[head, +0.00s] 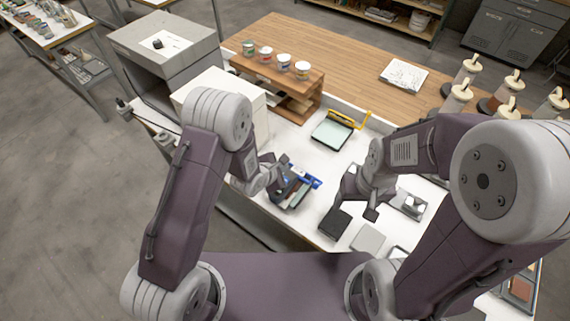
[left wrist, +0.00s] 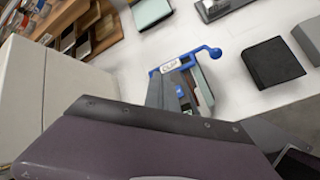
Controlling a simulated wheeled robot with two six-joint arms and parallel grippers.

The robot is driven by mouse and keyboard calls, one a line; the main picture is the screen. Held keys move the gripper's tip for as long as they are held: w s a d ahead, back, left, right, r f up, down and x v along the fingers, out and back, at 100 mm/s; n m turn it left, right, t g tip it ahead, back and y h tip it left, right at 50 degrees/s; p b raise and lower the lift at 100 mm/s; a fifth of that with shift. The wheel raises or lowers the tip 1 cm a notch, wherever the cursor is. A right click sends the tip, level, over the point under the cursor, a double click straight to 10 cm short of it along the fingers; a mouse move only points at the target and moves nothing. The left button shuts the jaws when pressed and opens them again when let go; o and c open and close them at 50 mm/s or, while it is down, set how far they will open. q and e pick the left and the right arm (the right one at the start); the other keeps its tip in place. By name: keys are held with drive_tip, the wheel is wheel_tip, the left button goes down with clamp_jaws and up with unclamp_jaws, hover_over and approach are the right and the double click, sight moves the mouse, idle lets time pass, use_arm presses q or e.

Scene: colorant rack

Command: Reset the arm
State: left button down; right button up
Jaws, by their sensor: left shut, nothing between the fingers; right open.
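My left gripper (head: 279,166) is shut and empty. In the head view it is beside and above a blue-edged tool holder (head: 293,188) on the white table. Whether it touches the holder cannot be told. The holder also shows in the left wrist view (left wrist: 186,68), beyond the dark purple body of my own arm, which fills the lower part. My right gripper (head: 354,208) is open and empty over the table, near a black block (head: 334,223) and to the right of the holder.
A wooden rack (head: 308,95) with several paint jars stands behind. A tray with a yellow handle (head: 331,134) lies to its right. A white box (head: 260,105) is close behind my left arm. Several pump bottles (head: 457,98) stand at the right. Bare white table lies between the grippers.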

use_arm(q)
drive_tip(key=shift+a+f+b, duration=0.1)
drive_tip(key=shift+f+b, duration=0.25)
drive_tip(key=w+a+r+n+t+b, duration=0.1)
drive_tip(key=w+a+r+t+b, duration=0.2)
drive_tip(key=w+a+b, duration=0.5)
drive_tip(key=s+a+f+m+y+b, duration=0.1)
drive_tip(key=s+a+m+y+b, duration=0.2)
drive_tip(key=s+a+b, duration=0.35)
drive_tip(key=s+a+f+m+g+b, duration=0.1)
drive_tip(key=s+f+m+g, duration=0.1)
drive_tip(key=s+m, duration=0.4)
drive_tip(key=s+f+m+g+y+b, duration=0.1)
drive_tip(key=s+f+m+g, duration=0.2)
drive_tip(key=s+m, duration=0.3)
drive_tip(key=s+a+f+m+g, duration=0.1)
drive_tip(key=s+f+m+g, duration=0.1)
drive_tip(key=s+m+g, duration=0.2)
drive_tip(key=s+m, duration=0.2)
drive_tip(key=s, duration=0.2)
drive_tip(key=shift+s+a+f+m+g+b, duration=0.15)
drive_tip(key=shift+s+a+m+g+b, duration=0.15)
drive_tip(key=shift+m+g+b, duration=0.1)
